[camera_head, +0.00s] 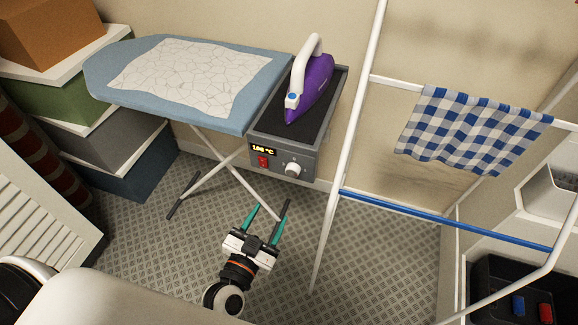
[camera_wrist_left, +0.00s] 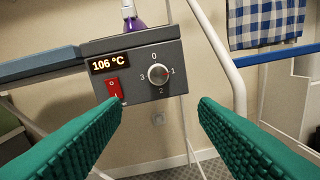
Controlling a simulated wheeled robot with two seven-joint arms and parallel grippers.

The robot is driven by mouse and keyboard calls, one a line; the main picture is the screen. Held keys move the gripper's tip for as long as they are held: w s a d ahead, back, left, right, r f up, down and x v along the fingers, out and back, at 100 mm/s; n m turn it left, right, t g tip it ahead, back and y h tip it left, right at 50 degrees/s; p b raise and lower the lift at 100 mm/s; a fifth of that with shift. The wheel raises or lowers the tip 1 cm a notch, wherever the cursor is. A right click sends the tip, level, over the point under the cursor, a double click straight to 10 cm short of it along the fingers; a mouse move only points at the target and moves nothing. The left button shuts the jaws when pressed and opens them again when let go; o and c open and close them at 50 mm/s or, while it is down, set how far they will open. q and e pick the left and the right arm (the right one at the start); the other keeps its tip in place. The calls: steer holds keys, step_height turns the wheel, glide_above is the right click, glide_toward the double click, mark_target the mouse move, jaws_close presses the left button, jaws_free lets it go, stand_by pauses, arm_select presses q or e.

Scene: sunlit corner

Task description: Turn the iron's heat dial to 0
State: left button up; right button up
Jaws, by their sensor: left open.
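The purple iron (camera_head: 313,84) with a white handle rests on a dark grey station (camera_head: 323,130) at the ironing board's right end. The station's front carries a silver heat dial (camera_head: 292,169), which also shows in the left wrist view (camera_wrist_left: 158,75) with 0 at top, 1 right, 2 bottom, 3 left. I cannot tell which mark it points to. The display (camera_wrist_left: 110,63) reads 106 °C, above a red switch (camera_wrist_left: 113,88). My left gripper (camera_head: 271,208) is open and empty, its teal fingers apart, in front of and below the dial, not touching it. My right gripper is out of view.
The blue ironing board (camera_head: 270,75) with a patterned white cloth (camera_head: 185,72) stands left of the station. A white drying rack (camera_head: 333,200) with a checked cloth (camera_head: 475,130) stands close on the right. Stacked boxes (camera_head: 60,100) fill the left. Floor around my left gripper looks clear.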

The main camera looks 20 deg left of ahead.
mark_target(291, 174)
arm_select(q)
steer(key=w, duration=0.7)
steer(key=w+d, duration=0.1)
steer(key=w, duration=0.3)
steer(key=shift+w+d+r+p, duration=0.1)
steer(key=shift+w+r+p, duration=0.25)
steer(key=shift+r, duration=0.05)
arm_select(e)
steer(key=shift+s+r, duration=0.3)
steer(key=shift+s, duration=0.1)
arm_select(q)
steer(key=c, duration=1)
